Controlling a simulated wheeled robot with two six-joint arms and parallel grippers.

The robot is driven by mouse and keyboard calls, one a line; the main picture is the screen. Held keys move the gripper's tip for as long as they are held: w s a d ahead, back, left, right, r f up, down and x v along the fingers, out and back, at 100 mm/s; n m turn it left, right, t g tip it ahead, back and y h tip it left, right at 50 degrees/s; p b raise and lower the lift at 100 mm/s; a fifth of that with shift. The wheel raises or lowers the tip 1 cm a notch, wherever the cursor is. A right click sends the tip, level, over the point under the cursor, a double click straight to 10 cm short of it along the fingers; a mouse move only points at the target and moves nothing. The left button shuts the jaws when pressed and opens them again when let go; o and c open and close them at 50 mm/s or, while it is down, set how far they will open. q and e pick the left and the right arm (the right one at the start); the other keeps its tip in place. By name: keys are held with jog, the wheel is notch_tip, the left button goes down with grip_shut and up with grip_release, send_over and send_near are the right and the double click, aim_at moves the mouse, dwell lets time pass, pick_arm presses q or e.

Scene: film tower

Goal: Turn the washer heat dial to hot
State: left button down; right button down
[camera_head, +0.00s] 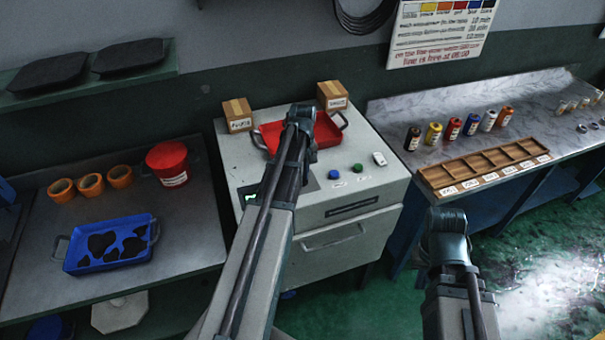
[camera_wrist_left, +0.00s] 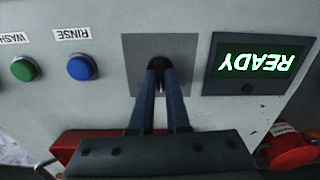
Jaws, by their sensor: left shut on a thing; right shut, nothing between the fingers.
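The washer (camera_head: 390,195) is a pale cabinet with a green button, a blue button and a small display on top. The heat dial (camera_wrist_left: 157,68) is a dark knob on a grey square plate (camera_wrist_left: 132,52), between the blue rinse button (camera_wrist_left: 81,67) and the lit READY display (camera_wrist_left: 257,63). My left gripper (camera_wrist_left: 158,85) is shut on the dial from above. In the head view my left arm hides the dial. No heat marks are readable. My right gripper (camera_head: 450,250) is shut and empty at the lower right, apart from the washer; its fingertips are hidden.
A red tray (camera_head: 328,130) and two cardboard boxes (camera_head: 237,113) stand at the back of the washer. The right bench holds film canisters and a wooden sorter (camera_head: 485,165).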

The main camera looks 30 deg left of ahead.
pick_arm(q)
jog(key=m, duration=0.5)
jog(key=shift+m, duration=2.4)
jog(key=c, duration=0.9)
grip_release()
jog(key=shift+r, duration=0.1)
notch_tip(320, 180, up, 14)
jog(key=p, duration=1.3)
jog(key=shift+f+p, duration=0.25)
jog(key=shift+p, duration=0.15)
